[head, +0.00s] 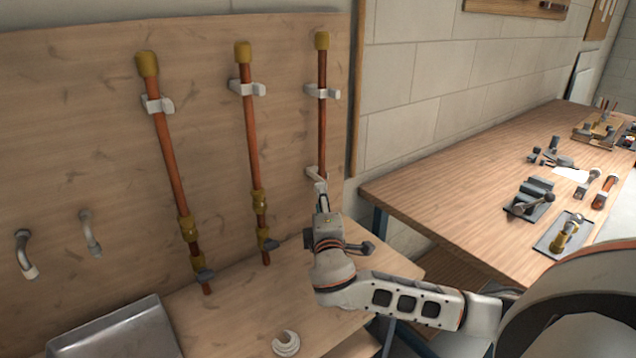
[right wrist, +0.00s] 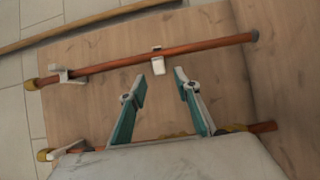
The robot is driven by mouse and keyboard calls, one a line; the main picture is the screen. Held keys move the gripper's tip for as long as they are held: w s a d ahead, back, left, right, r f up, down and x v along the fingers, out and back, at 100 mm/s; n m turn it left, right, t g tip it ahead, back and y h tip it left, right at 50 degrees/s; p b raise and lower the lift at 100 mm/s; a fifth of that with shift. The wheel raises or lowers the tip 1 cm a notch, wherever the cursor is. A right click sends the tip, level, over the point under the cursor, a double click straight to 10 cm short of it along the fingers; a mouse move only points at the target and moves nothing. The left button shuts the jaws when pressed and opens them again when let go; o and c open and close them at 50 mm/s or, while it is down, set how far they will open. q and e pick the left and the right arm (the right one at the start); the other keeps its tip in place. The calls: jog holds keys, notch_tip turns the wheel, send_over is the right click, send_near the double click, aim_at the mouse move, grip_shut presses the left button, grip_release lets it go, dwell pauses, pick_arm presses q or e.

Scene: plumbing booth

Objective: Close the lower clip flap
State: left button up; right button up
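The right-hand copper pipe (head: 322,130) stands upright on the wooden board, with a brass cap on top. Its upper clip (head: 322,92) is pale grey. Its lower clip (head: 313,171) is partly hidden by my right gripper (head: 320,192). In the right wrist view, the lower clip (right wrist: 157,51) sits at the pipe, and its pale flap (right wrist: 159,67) sticks out from the pipe toward my gripper. My right gripper (right wrist: 161,78) is open and empty, its fingertips apart on either side of the flap and a little short of it. My left gripper is not in view.
Two more clipped copper pipes (head: 252,140) (head: 168,150) with brass fittings stand to the left. A wooden ledge (head: 235,305) with a white ring-like part (head: 286,343) lies below. A workbench (head: 440,180) with tools and fittings stands at the right.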

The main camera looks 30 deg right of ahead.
jog(key=shift+x, duration=3.55)
jog(key=shift+r, duration=0.1)
grip_shut()
